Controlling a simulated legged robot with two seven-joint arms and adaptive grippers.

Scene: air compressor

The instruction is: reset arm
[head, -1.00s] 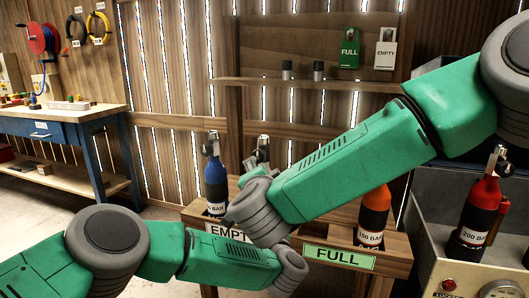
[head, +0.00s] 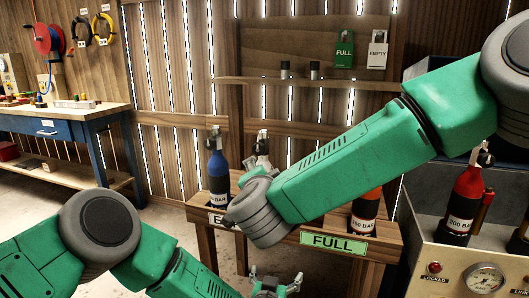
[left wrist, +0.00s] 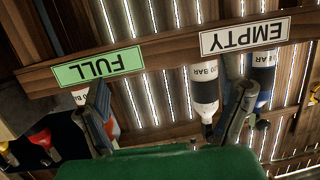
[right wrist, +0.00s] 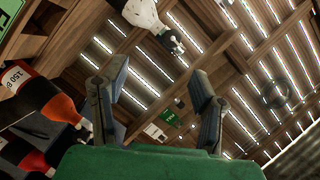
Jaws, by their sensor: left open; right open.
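My left gripper (head: 275,284) is low at the bottom of the head view, below the front of the bottle rack (head: 290,236). In the left wrist view its two fingers (left wrist: 168,112) are spread with nothing between them. My right arm reaches in from the right, across the rack. Its gripper is mostly hidden behind its own wrist in the head view. In the right wrist view its fingers (right wrist: 158,100) are apart and empty, with a white bottle (right wrist: 140,14) beyond them and an orange bottle (right wrist: 40,95) to the left.
The rack holds a blue bottle (head: 217,172) and an orange bottle (head: 364,213), with a FULL sign (head: 338,244) in front. The compressor panel (head: 450,262) with a red bottle (head: 463,205) stands at right. A blue workbench (head: 65,127) is at far left. Floor between is clear.

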